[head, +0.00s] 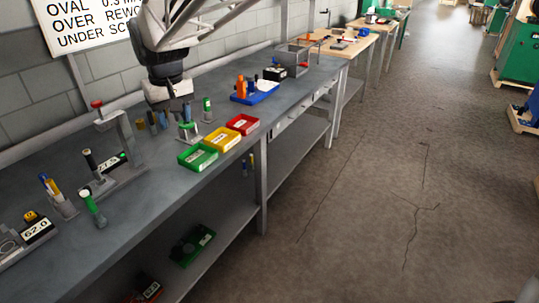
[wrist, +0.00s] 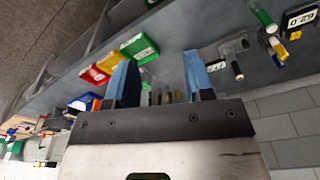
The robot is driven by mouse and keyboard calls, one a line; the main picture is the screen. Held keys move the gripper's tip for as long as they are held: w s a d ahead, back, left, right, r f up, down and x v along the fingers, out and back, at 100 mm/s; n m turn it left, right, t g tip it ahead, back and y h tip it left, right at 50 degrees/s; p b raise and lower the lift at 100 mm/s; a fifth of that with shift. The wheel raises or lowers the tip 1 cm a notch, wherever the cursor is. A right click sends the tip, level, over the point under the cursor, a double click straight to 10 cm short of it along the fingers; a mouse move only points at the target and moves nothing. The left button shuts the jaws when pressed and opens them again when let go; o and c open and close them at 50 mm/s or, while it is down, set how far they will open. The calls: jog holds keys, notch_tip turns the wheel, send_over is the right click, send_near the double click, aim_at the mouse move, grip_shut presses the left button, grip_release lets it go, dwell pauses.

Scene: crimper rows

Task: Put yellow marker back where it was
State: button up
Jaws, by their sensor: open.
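Green (head: 198,157), yellow (head: 222,139) and red (head: 243,124) bins line the front edge. A crimper-like press (head: 120,150) stands between cup and gripper. A blue tray (head: 256,96) lies farther back. Several small cylinders stand near my gripper.

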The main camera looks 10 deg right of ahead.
jog(key=s+d+f+m, duration=0.2)
jog(key=s+d, duration=1.1)
jog(key=d, duration=0.3)
jog(key=s+d+f+m, duration=0.1)
jog(key=s+d+f, duration=0.2)
jog(key=s, duration=0.4)
jog(key=s+d+f+m+t, duration=0.1)
jog(key=s+d+f, duration=0.2)
jog(key=s+d, duration=0.3)
jog(key=shift+s+d+m+h, duration=0.3)
jog(key=shift+s+m, duration=0.1)
jog(key=shift+s, duration=0.85)
